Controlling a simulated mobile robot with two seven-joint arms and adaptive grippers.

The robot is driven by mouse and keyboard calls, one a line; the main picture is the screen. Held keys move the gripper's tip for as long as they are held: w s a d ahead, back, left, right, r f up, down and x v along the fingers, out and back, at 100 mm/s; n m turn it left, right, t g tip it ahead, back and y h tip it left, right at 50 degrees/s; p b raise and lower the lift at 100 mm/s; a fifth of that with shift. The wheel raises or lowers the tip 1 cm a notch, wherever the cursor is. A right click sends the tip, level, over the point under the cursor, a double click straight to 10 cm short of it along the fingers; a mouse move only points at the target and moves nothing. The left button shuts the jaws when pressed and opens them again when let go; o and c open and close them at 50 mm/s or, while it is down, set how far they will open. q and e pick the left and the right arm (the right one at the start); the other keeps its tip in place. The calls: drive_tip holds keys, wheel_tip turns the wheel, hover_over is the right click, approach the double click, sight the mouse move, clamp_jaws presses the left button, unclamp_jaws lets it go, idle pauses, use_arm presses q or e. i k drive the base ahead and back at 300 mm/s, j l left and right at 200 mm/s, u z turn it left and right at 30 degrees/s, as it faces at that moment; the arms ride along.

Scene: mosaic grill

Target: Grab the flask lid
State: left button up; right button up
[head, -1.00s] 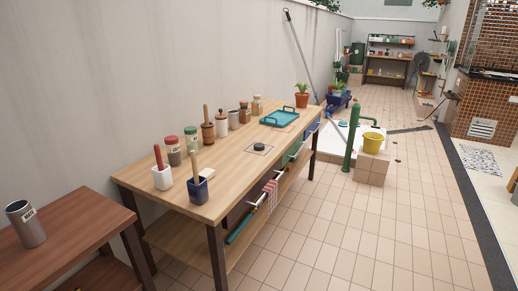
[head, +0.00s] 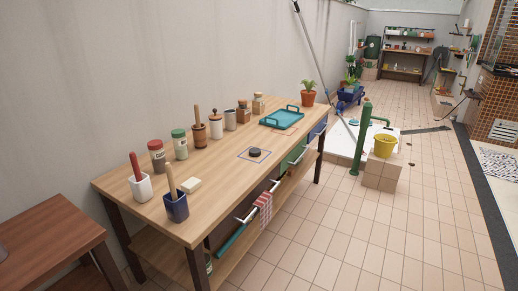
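A small round black lid (head: 255,152), which looks like the flask lid, lies flat on the long wooden workbench (head: 222,205). It sits inside a thin square outline marked on the bench top, right of the middle. Nothing covers it. Only a sliver of a grey thing, likely the metal flask, shows at the left picture edge. Neither of my grippers is in view.
Several jars and pots stand along the bench's back edge. A white pot (head: 142,188), a blue pot (head: 177,208) and a pale block (head: 191,185) are at the near end. A teal tray (head: 281,119) lies beyond the lid. Tiled floor (head: 340,235) right of the bench is clear.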

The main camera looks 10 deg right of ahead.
sight(254, 152)
drive_tip(key=i+l, duration=0.45)
drive_tip(key=l, duration=0.3)
drive_tip(key=i+l+u, duration=0.1)
drive_tip(key=i+l, duration=0.4)
drive_tip(key=l, duration=0.25)
drive_tip(key=i+l, duration=0.2)
drive_tip(key=l, duration=0.2)
drive_tip(key=i+l+u, duration=0.1)
drive_tip(key=i+l, duration=0.15)
drive_tip(key=l, duration=0.15)
drive_tip(key=i+l, duration=0.2)
drive_tip(key=l, duration=0.2)
